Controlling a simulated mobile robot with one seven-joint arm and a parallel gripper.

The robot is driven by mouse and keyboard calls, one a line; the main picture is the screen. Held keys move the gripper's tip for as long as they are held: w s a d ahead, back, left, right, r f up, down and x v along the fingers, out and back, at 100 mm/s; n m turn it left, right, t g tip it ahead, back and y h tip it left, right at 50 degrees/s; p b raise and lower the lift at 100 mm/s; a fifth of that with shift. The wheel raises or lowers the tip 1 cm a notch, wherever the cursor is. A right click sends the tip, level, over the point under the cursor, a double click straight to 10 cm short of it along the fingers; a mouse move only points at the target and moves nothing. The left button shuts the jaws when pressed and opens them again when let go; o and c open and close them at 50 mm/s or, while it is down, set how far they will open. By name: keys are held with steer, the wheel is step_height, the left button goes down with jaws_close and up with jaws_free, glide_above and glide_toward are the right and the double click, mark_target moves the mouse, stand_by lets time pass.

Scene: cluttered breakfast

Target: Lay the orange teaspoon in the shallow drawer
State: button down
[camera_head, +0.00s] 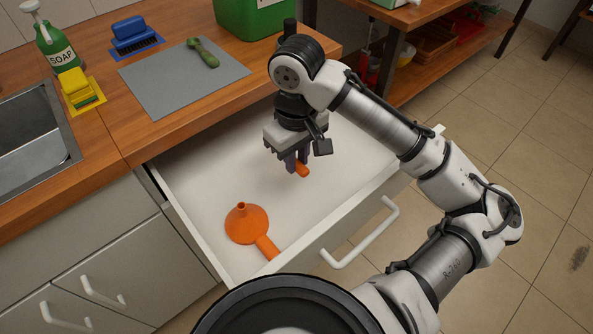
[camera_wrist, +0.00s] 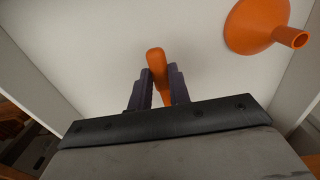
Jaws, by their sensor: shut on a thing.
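The shallow drawer (camera_head: 205,180) is pulled open, with a white floor that also shows in the wrist view (camera_wrist: 100,55). My gripper (camera_head: 294,168) points down inside the drawer's outline, toward its right part. Its fingers (camera_wrist: 158,88) are shut on an orange thing, taken as the orange teaspoon (camera_head: 302,170).
An orange funnel (camera_head: 246,223) lies in the drawer's front left part; it also shows in the wrist view (camera_wrist: 258,24). The drawer's front wall and handle (camera_head: 360,235) face the floor. A grey mat (camera_head: 165,85) with a green utensil (camera_head: 204,52) lies on the counter. The drawer's middle is clear.

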mark_target(297, 181)
steer(key=shift+f+b, duration=0.35)
steer(key=shift+f, duration=1.8)
steer(key=shift+f, duration=0.1)
steer(key=c, duration=1.3)
jaws_free()
step_height(297, 181, up, 12)
steer(key=shift+r+p, duration=0.15)
steer(key=shift+p, duration=0.9)
